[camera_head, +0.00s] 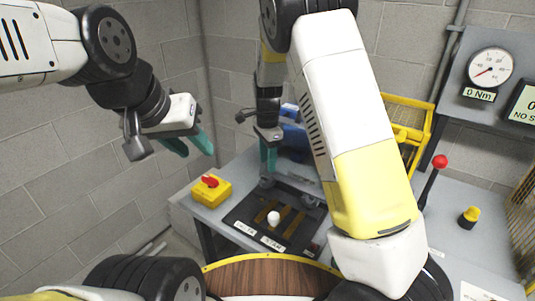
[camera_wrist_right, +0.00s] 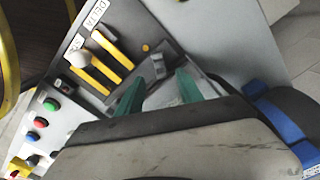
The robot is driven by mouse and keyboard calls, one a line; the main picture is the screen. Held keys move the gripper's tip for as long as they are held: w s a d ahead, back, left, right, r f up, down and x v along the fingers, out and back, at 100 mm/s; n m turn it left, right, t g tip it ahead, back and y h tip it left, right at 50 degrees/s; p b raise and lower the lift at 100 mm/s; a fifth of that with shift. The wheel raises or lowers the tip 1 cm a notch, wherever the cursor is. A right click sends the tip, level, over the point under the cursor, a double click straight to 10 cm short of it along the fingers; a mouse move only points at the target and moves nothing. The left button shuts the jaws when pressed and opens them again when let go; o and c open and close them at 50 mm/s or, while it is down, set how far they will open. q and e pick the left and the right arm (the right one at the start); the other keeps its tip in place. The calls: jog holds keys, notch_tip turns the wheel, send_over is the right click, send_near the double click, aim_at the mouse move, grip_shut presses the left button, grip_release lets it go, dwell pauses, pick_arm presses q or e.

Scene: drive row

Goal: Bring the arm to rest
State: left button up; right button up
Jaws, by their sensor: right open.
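My right gripper (camera_head: 267,158) hangs with its green fingers pointing down over the back of the bench, behind a black switch panel (camera_head: 242,208). In the right wrist view its fingers (camera_wrist_right: 159,82) are apart with nothing between them. The panel, with yellow slots and white labels, also shows there, with a white ball knob (camera_wrist_right: 79,60) at the slots. In the head view the knob (camera_head: 273,217) stands clear of the gripper. My left gripper (camera_head: 190,145) is raised at the left, its green fingers apart and empty. My right arm hides part of the bench.
A yellow box with a red switch (camera_head: 210,181) sits at the bench's left. A red-knobbed lever (camera_head: 439,162), a yellow-topped button (camera_head: 469,214), a gauge (camera_head: 490,67) and a yellow basket (camera_head: 405,115) stand right. A blue strap (camera_wrist_right: 280,126) lies near the gripper.

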jog(key=s+d+r+n+t+y, duration=0.2)
jog(key=s+d+r+n, duration=0.35)
jog(key=s+r, duration=0.4)
jog(key=s+d+r+n+t+y, duration=0.1)
jog(key=s+d+r+n+t, duration=0.1)
jog(key=s+d+r+n, duration=0.5)
jog(key=s+d+r+n+t, duration=0.1)
jog(key=s+r, duration=0.3)
jog(key=s, duration=0.5)
jog(key=shift+d+r+t+h, duration=0.35)
jog(key=shift+d+t+h, duration=0.1)
jog(key=shift+t, duration=0.15)
jog(key=shift+w, duration=0.1)
dwell(0.5)
